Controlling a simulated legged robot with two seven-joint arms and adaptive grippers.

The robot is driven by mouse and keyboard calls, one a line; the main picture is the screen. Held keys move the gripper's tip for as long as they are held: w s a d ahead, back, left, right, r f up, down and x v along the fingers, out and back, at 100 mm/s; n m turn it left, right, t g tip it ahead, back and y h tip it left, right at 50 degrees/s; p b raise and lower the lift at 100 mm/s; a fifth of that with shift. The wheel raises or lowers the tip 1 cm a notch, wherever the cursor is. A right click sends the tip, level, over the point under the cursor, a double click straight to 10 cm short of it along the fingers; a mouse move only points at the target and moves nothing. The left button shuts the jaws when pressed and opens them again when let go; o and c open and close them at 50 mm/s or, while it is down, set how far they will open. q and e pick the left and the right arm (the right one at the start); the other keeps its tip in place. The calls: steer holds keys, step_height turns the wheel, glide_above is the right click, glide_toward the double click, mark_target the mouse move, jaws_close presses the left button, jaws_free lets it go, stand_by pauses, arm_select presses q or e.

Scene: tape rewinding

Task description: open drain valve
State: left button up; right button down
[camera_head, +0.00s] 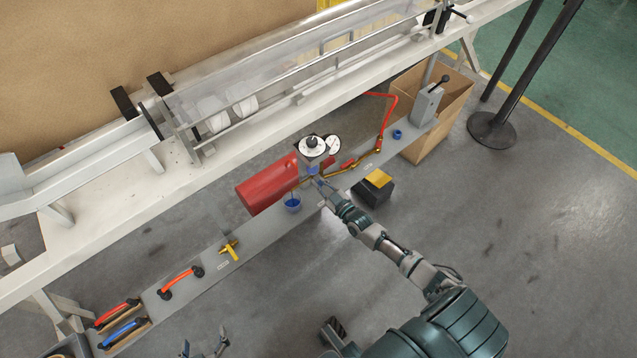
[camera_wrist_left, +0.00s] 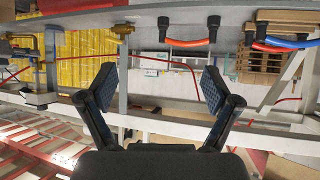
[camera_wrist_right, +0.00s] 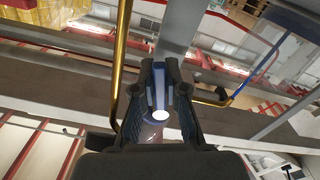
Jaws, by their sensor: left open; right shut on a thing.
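The drain valve's blue handle (camera_head: 312,171) is at the right end of the red tank (camera_head: 268,186), beside the brass pipework. My right gripper (camera_head: 318,180) reaches it from the lower right. In the right wrist view, my right gripper (camera_wrist_right: 160,98) is shut on a narrow blue piece with a pale round end, which looks like this handle; the fingers hide part of it. The brass pipe (camera_wrist_right: 121,60) runs just left of the fingers. My left gripper (camera_head: 204,346) is at the bottom edge of the head view. The left wrist view shows it open and empty (camera_wrist_left: 158,90).
A yellow valve piece (camera_head: 230,250) and orange and blue handles lie farther left. A black-and-yellow box (camera_head: 374,187) sits right of my gripper. The floor in front is open.

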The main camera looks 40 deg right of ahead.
steer(key=shift+a+f, duration=0.15)
steer(key=shift+a, duration=0.2)
steer(key=shift+m, duration=0.4)
steer(key=shift+m+p, duration=0.3)
steer(key=shift+s+d+f+m, duration=0.1)
steer(key=shift+d+f+m, duration=0.1)
steer(key=shift+m, duration=0.1)
steer(key=shift+a, duration=0.2)
steer(key=c, duration=1.2)
jaws_free()
steer(key=shift+r, duration=0.15)
arm_select(q)
steer(key=shift+s+a+f+g+y, duration=0.15)
steer(key=shift+s+f+g+y, duration=0.15)
steer(key=shift+s+f+g, duration=0.4)
steer(key=shift+r, duration=0.2)
arm_select(e)
steer(key=shift+d, duration=0.1)
